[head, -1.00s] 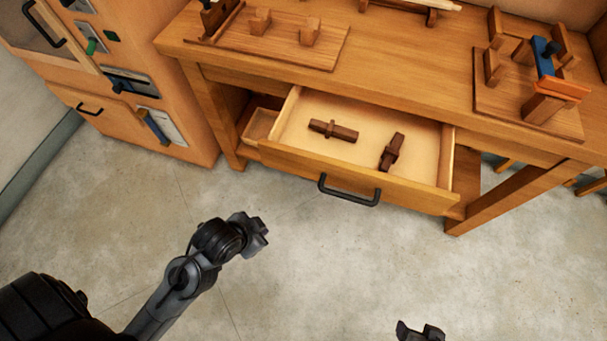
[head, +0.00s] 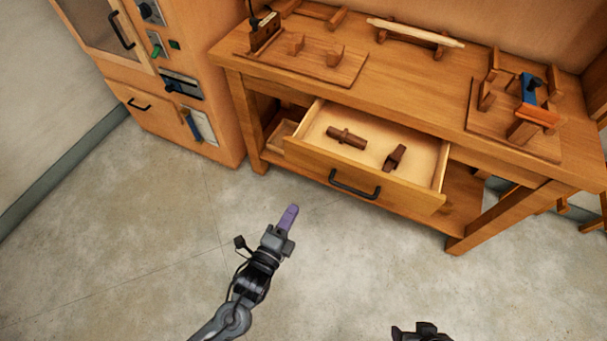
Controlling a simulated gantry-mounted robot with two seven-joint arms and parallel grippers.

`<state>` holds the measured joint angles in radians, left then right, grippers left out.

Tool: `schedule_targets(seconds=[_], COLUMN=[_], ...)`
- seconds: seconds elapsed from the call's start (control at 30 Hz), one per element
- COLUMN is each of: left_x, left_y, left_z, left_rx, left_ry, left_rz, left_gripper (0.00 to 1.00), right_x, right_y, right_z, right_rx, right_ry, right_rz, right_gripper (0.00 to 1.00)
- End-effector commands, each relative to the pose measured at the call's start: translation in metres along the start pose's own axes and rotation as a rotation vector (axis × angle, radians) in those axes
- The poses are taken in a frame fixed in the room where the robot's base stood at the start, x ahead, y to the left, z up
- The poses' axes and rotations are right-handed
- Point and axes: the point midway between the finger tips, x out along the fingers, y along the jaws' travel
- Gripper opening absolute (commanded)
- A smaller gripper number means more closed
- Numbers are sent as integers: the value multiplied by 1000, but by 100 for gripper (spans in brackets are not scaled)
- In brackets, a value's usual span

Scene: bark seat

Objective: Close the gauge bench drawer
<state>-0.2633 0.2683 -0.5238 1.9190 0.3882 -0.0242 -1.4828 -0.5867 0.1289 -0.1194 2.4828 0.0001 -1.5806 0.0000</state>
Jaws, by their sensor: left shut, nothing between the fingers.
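The gauge bench drawer (head: 365,184) is pulled out from under the wooden bench (head: 420,95). Its front carries a black bar handle (head: 354,186). Two dark wooden gauge pieces lie inside, one on the left (head: 346,138) and one on the right (head: 395,158). My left gripper (head: 290,216) is shut and empty, its purple fingers together, in front of and to the left of the drawer front, apart from it. My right gripper (head: 420,331) shows only partly at the bottom edge, away from the drawer; its fingers cannot be made out.
An orange wooden cabinet (head: 215,70) stands left of the bench. Wooden jigs (head: 305,57) and a board with a blue and orange fixture (head: 528,100) stand on the bench top. The concrete floor (head: 150,240) before the drawer is clear.

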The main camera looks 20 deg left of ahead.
Motion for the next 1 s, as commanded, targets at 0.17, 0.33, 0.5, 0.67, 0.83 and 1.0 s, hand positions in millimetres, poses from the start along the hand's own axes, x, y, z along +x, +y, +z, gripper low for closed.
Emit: schedule_targets(seconds=[0.17,0.33,0.5,0.67,0.83,1.0], left_x=[20,49,81,107,126,136], left_y=[0,1,1,1,0,-2], left_z=[1,1,1,1,1,1], left_rx=[0,-2,-2,-3,-2,-2], left_ry=[-2,-2,-1,-2,-2,-1], left_rz=[-7,-7,-7,-7,-5,-3], left_gripper=[0,0,0,0,0,0], right_x=[9,21,36,48,58,62], right_y=[-3,-4,-5,-4,-3,-2], right_z=[-2,0,9,13,16,18], right_rx=[8,13,12,8,2,0], right_ry=[11,13,3,2,2,2], right_rz=[-7,-11,-10,-7,-2,0], right_gripper=[67,67,67,67,67,67])
